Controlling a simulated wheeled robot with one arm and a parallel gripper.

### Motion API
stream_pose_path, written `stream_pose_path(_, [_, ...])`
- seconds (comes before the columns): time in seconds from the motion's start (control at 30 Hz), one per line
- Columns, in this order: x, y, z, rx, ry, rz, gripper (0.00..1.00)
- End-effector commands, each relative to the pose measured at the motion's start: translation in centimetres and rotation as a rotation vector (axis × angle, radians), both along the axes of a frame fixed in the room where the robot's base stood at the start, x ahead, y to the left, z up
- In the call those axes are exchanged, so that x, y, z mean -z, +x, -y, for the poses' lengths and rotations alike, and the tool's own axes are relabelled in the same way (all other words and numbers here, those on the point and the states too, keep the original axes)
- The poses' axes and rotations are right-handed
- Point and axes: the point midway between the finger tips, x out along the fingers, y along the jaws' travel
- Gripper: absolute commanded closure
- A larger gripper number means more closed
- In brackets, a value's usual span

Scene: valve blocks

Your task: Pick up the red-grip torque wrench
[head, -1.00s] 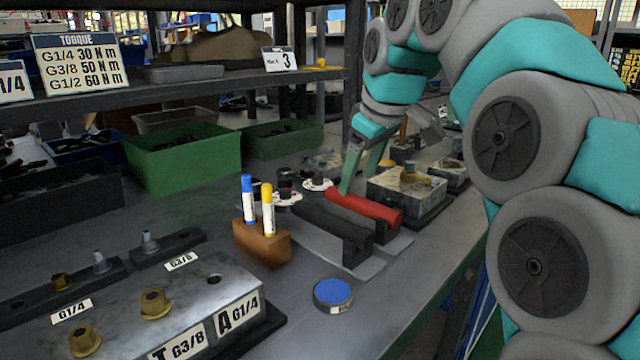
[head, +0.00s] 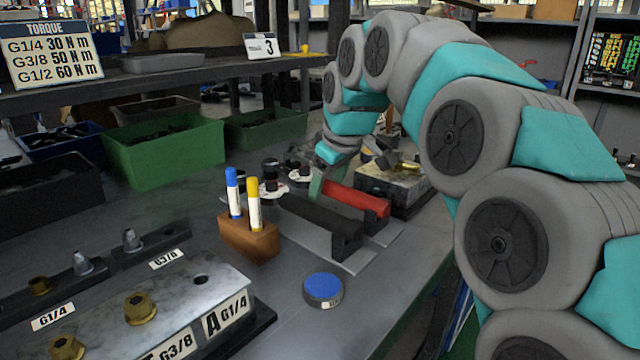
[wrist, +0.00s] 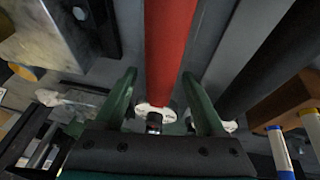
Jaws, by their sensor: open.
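The red-grip torque wrench (head: 356,199) lies on its stand on the bench, next to a black-grip wrench (head: 318,221). My gripper (head: 318,186) is at the far end of the red grip in the head view, partly hidden by my own arm. In the wrist view the red grip (wrist: 168,45) runs down between the two green fingers of my open gripper (wrist: 158,95). A gap shows on both sides of the grip. A white round tag or dial (wrist: 156,113) with a dark drive piece shows near the palm.
A wooden block (head: 247,237) with a blue and a yellow marker stands left of the wrenches. A metal valve block (head: 392,186) stands close on the right. A blue round tin (head: 323,288) is in front. Green bins (head: 165,150) stand behind.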

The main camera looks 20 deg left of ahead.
Motion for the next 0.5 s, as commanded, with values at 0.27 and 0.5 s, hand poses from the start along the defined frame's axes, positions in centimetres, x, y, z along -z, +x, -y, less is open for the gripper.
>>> stream_pose_path(0.27, [0.00, 0.05, -0.05, 0.000, 0.001, 0.003, 0.37])
stream_pose_path(0.5, [-0.01, 0.04, -0.05, 0.000, 0.001, 0.002, 0.64])
